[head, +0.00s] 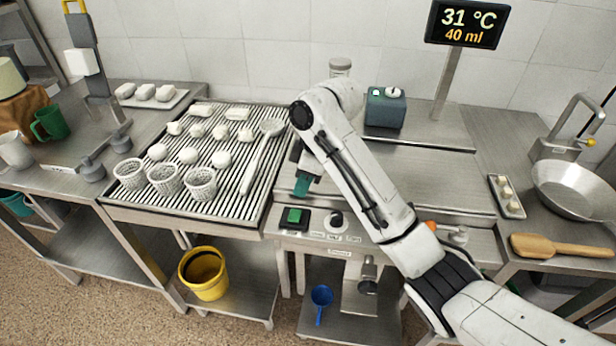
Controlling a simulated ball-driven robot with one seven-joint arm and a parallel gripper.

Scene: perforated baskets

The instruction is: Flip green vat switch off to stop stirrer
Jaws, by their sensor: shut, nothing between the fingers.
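The green switch (294,216) sits in a dark square housing on the front panel of the steel vat counter, at the centre of the head view. A round black knob (336,219) is to its right. My gripper (301,188) points down just above and behind the green switch, with its teal fingertips close together and nothing held. A gap to the switch seems to show, but contact is hard to judge. The vat top (430,178) looks like flat steel, partly behind my arm. I cannot make out a stirrer.
Left of the switch, a slatted drain rack (225,152) holds white lumps, a ladle (262,155) and white perforated baskets (164,179). A dark box (385,108) and a display (467,23) reading 31 °C, 40 ml stand behind. A metal bowl (575,186) and wooden paddle (560,246) lie right.

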